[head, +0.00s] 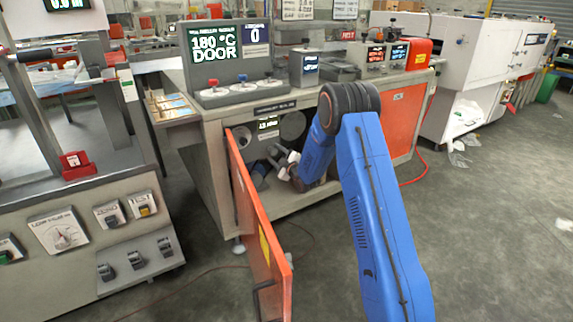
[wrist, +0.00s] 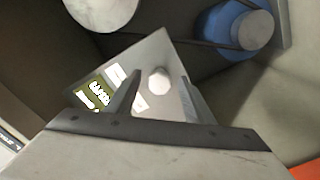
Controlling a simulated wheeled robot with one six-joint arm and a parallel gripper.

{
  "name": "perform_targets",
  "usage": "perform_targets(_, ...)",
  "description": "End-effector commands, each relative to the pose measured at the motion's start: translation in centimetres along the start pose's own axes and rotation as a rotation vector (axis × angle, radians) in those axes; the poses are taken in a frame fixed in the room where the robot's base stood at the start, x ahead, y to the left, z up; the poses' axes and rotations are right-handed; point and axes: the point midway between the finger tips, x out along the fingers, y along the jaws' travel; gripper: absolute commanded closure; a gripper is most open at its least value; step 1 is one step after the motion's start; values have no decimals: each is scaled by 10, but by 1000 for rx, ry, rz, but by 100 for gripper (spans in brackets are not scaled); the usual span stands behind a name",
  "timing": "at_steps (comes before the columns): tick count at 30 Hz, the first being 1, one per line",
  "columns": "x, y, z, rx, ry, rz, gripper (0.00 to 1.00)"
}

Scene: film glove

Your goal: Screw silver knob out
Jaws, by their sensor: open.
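A pale silver, round knob (wrist: 158,80) sits on a grey panel (wrist: 152,52) inside the open cabinet. My gripper (wrist: 160,79) is open, and in the wrist view its two dark fingers stand on either side of the knob with gaps between. I cannot tell how far the fingertips are from it in depth. In the head view my gripper (head: 277,158) reaches into the cabinet, and I cannot make out the knob there.
An orange door (head: 262,225) hangs open left of my arm. The cabinet (head: 205,165) carries a display reading 180 °C DOOR (head: 216,49). A small lit display (wrist: 95,92) is beside the knob. A pale disc (wrist: 100,10) and blue motor (wrist: 228,28) are close by.

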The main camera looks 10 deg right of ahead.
Motion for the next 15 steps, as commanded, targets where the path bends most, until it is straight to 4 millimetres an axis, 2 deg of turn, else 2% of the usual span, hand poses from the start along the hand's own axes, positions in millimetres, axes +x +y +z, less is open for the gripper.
perform_targets(15,-103,1,0,0,-1,1,52)
